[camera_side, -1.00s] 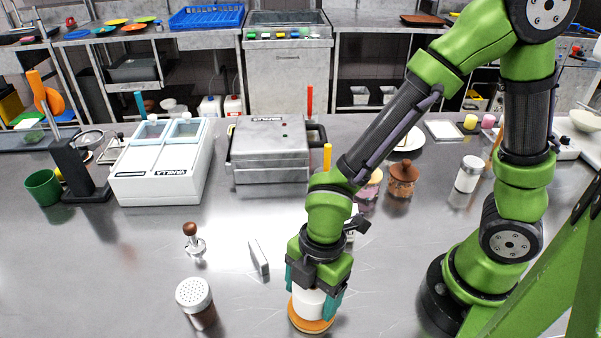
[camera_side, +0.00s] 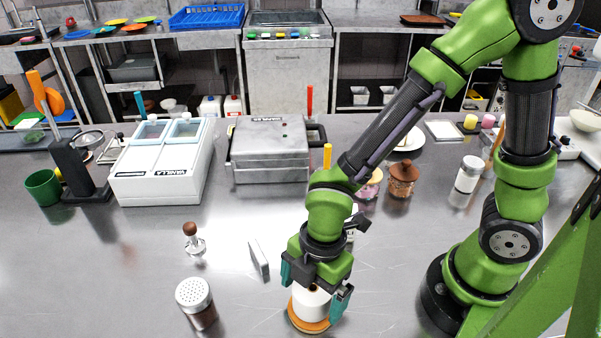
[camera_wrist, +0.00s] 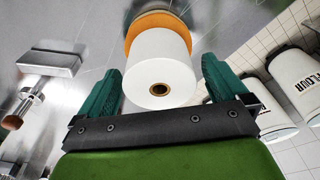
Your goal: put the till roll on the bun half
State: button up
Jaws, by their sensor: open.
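The till roll (camera_side: 311,302) is a white cylinder standing upright on the orange-brown bun half (camera_side: 308,325), touching it. In the wrist view the till roll (camera_wrist: 160,72) shows its end with a dark core hole, and the bun half (camera_wrist: 158,20) sits behind it. My gripper (camera_side: 314,292) is open around the till roll. Its teal fingers stand apart from the roll on both sides, with gaps visible in the wrist view (camera_wrist: 162,88). The far side of the roll is hidden.
A shaker (camera_side: 195,300) stands left of the bun half. A tamper (camera_side: 193,240) and a small grey upright block (camera_side: 259,258) stand behind it. A press grill (camera_side: 270,155) and a white two-lid unit (camera_side: 162,165) are farther back. Flour canisters (camera_wrist: 295,85) show in the wrist view.

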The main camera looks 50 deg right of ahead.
jog(key=r, duration=0.3)
jog(key=d+r, duration=0.1)
jog(key=r, duration=0.7)
jog(key=shift+d, duration=0.35)
jog(key=w+d+r+m+t, duration=0.1)
jog(key=d+r+m+t, duration=0.2)
jog(key=d+m, duration=0.5)
jog(key=w+d+r+m+t, duration=0.1)
jog(key=d+r+m+t, duration=0.3)
jog(key=m, duration=1)
jog(key=d+r, duration=0.2)
jog(key=d, duration=0.1)
jog(key=shift+w+d, duration=0.2)
jog(key=shift+d, duration=0.2)
